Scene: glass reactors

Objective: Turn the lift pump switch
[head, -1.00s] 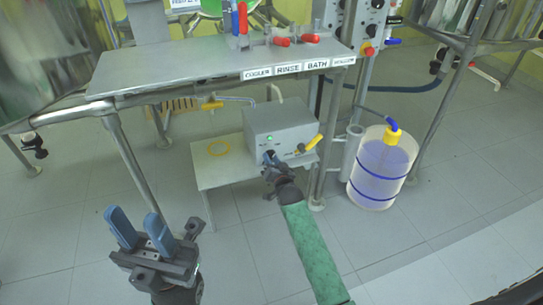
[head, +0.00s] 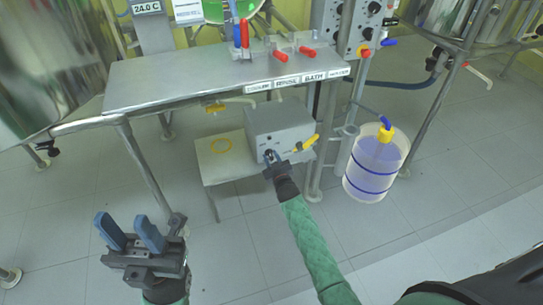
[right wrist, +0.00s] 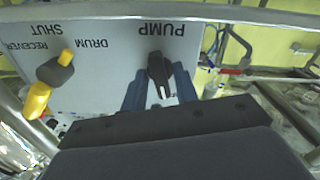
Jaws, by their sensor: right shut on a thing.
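The lift pump box (head: 280,122) is a grey box on a low stand under the steel table. The black pump switch (right wrist: 159,68) is on its face by the word PUMP, upside down in the right wrist view. My right gripper (head: 271,157) is at the box front, and in the right wrist view its blue fingers (right wrist: 160,88) are shut on the switch, one on each side. A white mark shows on the switch's near end. My left gripper (head: 131,237) is open and empty at the lower left, away from the box.
A yellow-handled valve lever (head: 308,143) sits right of the switch, by DRUM, RECEIVER and SHUT labels. A steel table (head: 190,77) overhangs the box. A drum of pale liquid (head: 372,172) stands to the right. The floor in front is open.

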